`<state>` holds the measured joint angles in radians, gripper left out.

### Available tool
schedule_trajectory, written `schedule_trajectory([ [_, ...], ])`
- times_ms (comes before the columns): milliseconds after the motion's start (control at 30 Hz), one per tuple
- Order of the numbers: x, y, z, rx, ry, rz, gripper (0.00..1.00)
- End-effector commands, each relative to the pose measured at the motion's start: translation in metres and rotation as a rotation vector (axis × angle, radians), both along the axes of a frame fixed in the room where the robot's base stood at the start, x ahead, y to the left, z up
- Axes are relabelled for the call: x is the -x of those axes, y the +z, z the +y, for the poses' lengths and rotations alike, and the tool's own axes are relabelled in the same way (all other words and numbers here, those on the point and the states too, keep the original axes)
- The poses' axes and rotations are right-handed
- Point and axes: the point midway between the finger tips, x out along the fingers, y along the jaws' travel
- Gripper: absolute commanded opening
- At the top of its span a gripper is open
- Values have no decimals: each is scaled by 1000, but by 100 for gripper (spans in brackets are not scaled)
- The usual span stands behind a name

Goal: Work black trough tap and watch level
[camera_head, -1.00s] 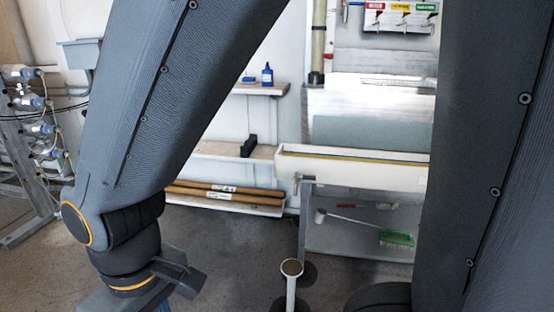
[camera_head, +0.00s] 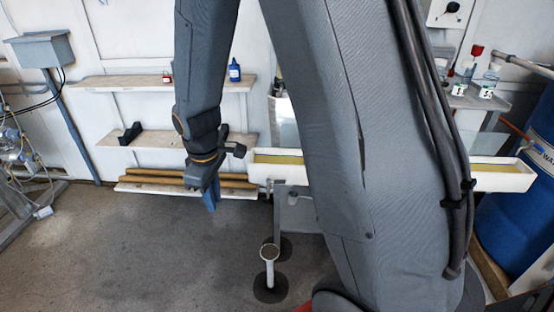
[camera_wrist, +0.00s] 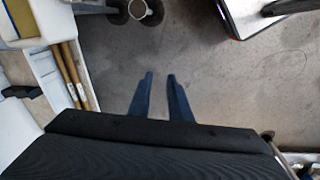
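A long white trough (camera_head: 515,180) with a yellowish strip inside runs along the back, its middle hidden behind my arm. Its near-left end also shows at the upper left of the wrist view (camera_wrist: 28,44). A small tap-like fitting (camera_head: 268,187) hangs under the trough's left end; its colour and handle position are too small to tell. My gripper (camera_head: 210,204) points down, left of the trough's end in the picture and apart from it. In the wrist view its two blue fingers (camera_wrist: 160,75) are apart with only floor between them. My gripper is open and empty.
Wall shelves (camera_head: 100,84) hold a blue bottle (camera_head: 234,70) and brown poles (camera_head: 150,181). A blue barrel (camera_head: 515,225) stands right.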

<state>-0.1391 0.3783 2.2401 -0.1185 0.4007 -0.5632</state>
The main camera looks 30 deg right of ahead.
Motion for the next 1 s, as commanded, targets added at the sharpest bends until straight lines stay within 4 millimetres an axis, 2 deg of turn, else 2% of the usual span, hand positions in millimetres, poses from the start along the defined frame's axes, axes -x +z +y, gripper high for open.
schedule_trajectory([
  [33, -5, 13, -21, 11, 5, 0, 18],
  [300, -31, 30, -128, 66, 92, -15, 18],
  [400, -34, 33, -161, 82, 118, -18, 18],
  [500, -34, 33, -186, 95, 140, -19, 18],
  [600, -33, 33, -200, 102, 154, -19, 18],
  [767, -35, 25, -209, 105, 162, -20, 18],
  [1000, -40, -9, -212, 105, 162, -18, 18],
])
